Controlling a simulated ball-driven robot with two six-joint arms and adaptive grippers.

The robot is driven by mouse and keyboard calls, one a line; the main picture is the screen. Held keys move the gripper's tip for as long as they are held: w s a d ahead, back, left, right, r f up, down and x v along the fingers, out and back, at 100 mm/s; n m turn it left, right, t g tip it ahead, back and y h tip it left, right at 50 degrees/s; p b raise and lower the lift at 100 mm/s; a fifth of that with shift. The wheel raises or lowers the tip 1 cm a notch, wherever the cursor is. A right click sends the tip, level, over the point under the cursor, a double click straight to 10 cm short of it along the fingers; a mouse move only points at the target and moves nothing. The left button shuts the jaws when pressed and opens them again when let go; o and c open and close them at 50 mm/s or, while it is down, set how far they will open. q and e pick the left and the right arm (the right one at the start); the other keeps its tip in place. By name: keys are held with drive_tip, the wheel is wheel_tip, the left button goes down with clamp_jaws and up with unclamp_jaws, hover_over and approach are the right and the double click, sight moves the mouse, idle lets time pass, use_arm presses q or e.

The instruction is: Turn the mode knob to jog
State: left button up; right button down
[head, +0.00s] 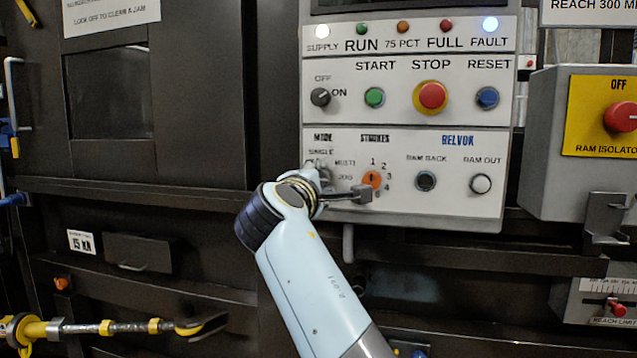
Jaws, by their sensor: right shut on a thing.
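The mode knob (316,165) is on the lower white panel, under the MODE label at its left. Its labels read SINGLE, MULTI and JOG. My wrist and gripper cover most of the knob, so I cannot tell where its pointer stands. My right gripper (321,174) is at the knob and shut on it; its fingertips are small and partly hidden. My left gripper is not in view.
The orange strokes knob (372,180) is close on the right, beside a grey part of my wrist. The RAM BACK button (426,181) and RAM OUT button (480,184) are farther right. Above are the START button (374,97) and red STOP button (432,95).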

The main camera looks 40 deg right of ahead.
drive_tip(key=shift+f, duration=0.2)
drive_tip(key=c, duration=1.1)
unclamp_jaws()
drive_tip(key=shift+o, duration=0.8)
drive_tip(key=shift+r, duration=0.15)
